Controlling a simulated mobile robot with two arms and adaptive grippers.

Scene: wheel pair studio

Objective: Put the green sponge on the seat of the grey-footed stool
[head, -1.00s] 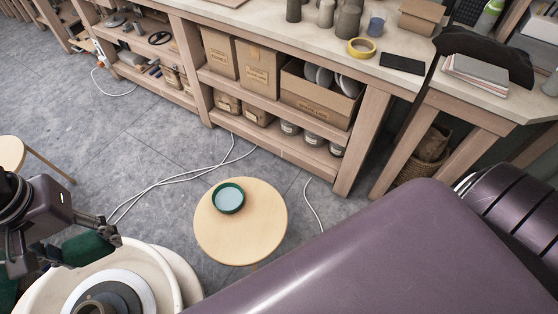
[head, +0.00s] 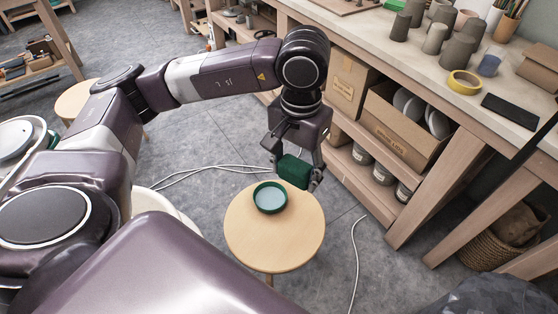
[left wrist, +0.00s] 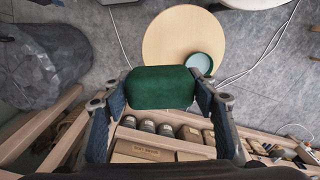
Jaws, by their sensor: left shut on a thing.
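My left gripper (head: 296,174) is shut on the green sponge (head: 292,169), a dark green rounded block. It holds the sponge in the air near the far edge of a round pale-wood stool seat (head: 283,242). In the left wrist view, the sponge (left wrist: 160,88) sits between the two fingers, and the seat (left wrist: 160,42) shows beyond it. A round dish with a green rim (head: 270,197) stands on that seat. A second pale-wood stool (head: 78,100) stands at the left, partly behind my arm. I cannot tell the foot colour of either stool. My right gripper is out of view.
A long workbench (head: 400,68) with open shelves runs close behind the sponge. Its shelf holds cardboard boxes (head: 408,131) and jars (head: 382,174). White cables (head: 205,168) lie on the grey floor. The seat is clear in front of the dish.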

